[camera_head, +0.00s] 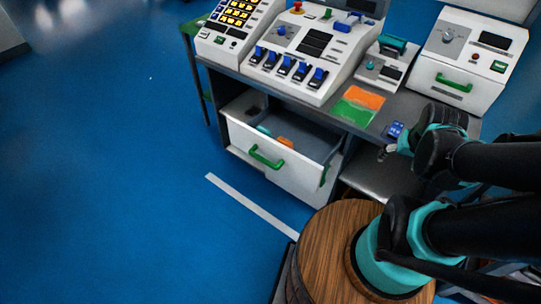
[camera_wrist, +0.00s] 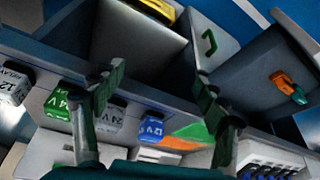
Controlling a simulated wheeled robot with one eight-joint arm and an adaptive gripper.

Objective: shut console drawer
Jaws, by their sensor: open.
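The console (camera_head: 345,125) has an open drawer (camera_head: 290,182) with a white front and a green handle (camera_head: 265,160). Orange and teal items lie inside it. In the wrist view an open compartment (camera_wrist: 245,75) holds an orange and teal item (camera_wrist: 288,88), and a white panel with a green handle (camera_wrist: 209,42) stands beside it. I cannot tell which panel this is. My gripper (camera_wrist: 157,92) is open and empty, its fingers spread over the console's edge. In the head view my gripper (camera_head: 388,150) is right of the drawer, apart from its front, and partly hidden by my arm.
The worktop carries control panels (camera_head: 310,50), an orange and green card (camera_head: 358,105) and a white box with a green handle (camera_head: 465,65). Labelled relay blocks (camera_wrist: 152,128) show in the wrist view. Blue floor (camera_head: 110,170) is clear left of the drawer.

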